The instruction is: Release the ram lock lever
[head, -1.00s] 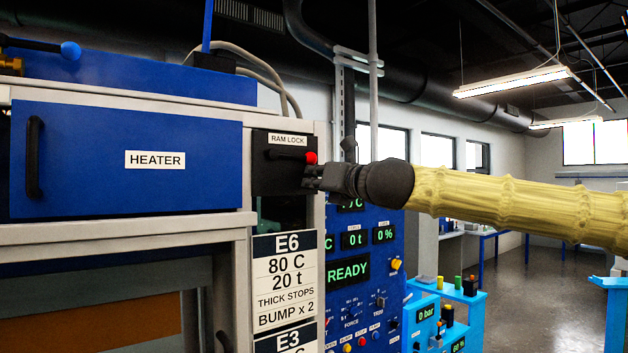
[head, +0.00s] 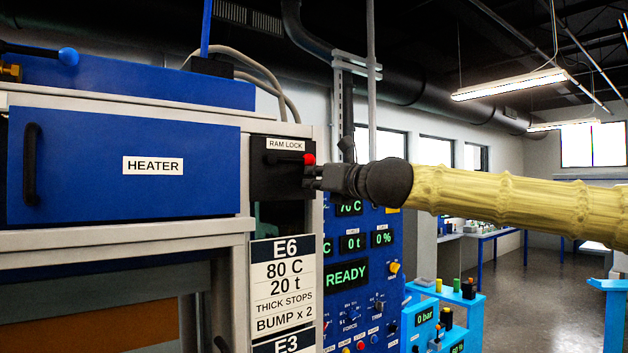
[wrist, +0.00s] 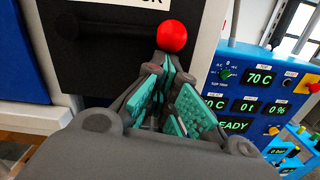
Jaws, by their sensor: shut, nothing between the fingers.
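The ram lock lever (head: 285,159) is a dark bar with a red ball end on a black plate under the RAM LOCK label (head: 285,144). It lies about level, with its red ball (head: 309,159) at the right end. In the wrist view the red ball (wrist: 172,36) sits just beyond my fingertips, and the dark bar (wrist: 105,33) runs left from it. My gripper (head: 312,178) is just below the ball, pointing left toward the plate. Its teal-padded fingers (wrist: 167,97) hold nothing. I cannot tell whether a fingertip touches the ball or bar.
The blue HEATER drawer (head: 120,160) with a black handle is left of the plate. A blue control panel (head: 362,290) with READY and 70 C displays stands right and below. A sign (head: 283,290) hangs under the plate. Open floor (head: 530,290) lies at right.

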